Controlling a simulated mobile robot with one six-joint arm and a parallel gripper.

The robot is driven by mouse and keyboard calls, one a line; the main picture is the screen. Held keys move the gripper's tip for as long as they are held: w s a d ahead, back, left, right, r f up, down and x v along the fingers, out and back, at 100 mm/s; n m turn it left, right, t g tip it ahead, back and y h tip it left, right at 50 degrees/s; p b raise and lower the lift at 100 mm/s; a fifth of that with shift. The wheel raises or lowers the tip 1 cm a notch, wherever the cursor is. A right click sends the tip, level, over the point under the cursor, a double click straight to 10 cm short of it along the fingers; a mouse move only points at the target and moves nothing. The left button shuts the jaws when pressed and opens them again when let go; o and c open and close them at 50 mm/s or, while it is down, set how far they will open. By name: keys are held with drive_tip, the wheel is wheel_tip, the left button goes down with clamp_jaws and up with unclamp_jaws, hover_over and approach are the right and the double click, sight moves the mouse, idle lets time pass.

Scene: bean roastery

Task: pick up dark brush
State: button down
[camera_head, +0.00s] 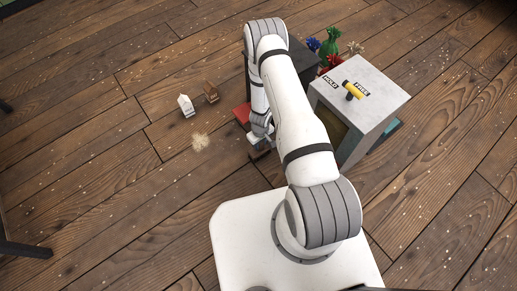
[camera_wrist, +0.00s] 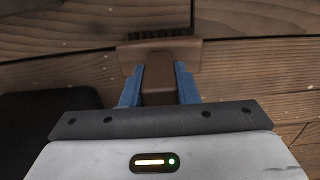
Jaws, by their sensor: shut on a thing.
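The dark brush (camera_wrist: 158,56) shows in the wrist view, with a brown handle between my fingers, a wider brown head beyond them and dark bristles at its far side. My gripper (camera_wrist: 159,84) is shut on the brush handle, with a blue finger on each side. In the head view, my gripper (camera_head: 262,136) is small and partly hidden by my arm. A brown part just below it there looks like the brush. I cannot tell how far the brush is above the floor.
A grey box (camera_head: 385,95) with a yellow handle and "HOLD" and "FREE" labels stands right of my arm. A dark box (camera_head: 299,58), a red object (camera_head: 242,114) and colourful plants (camera_head: 331,45) are nearby. Small white (camera_head: 186,105) and brown (camera_head: 211,91) items stand left. Floor at left is mostly clear.

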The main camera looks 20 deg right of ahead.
drive_tip(key=shift+r, duration=0.15)
idle(0.3)
wheel_tip(320, 180, up, 18)
drive_tip(key=p, duration=1.7)
drive_tip(key=c, duration=1.7)
unclamp_jaws()
drive_tip(key=c, duration=0.3)
drive_tip(key=shift+s, duration=0.1)
